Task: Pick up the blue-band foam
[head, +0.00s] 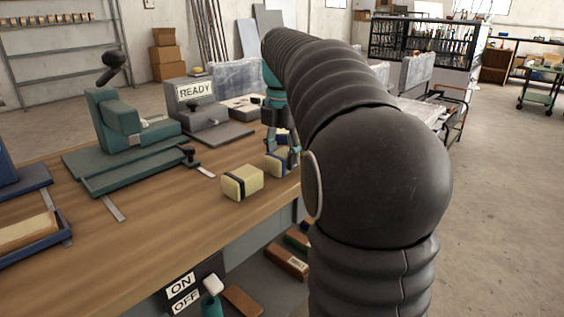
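A cream foam block with a blue band (273,165) stands on the wooden workbench (150,215), near its right edge in the head view. My gripper (284,148) points down right at this block, with its fingers overlapping the block's upper right part in the picture. My arm covers part of the view there. I cannot tell whether the fingers touch the block or are closed on it. A second cream foam block with a dark band (245,181) stands just in front and to the left, apart from my gripper.
A green machine (115,125) on a green base stands at the left of the bench. A grey device with a READY sign (195,91) stands behind. Blue trays (35,235) lie at the near left. An ON/OFF panel (183,290) sits below the bench edge.

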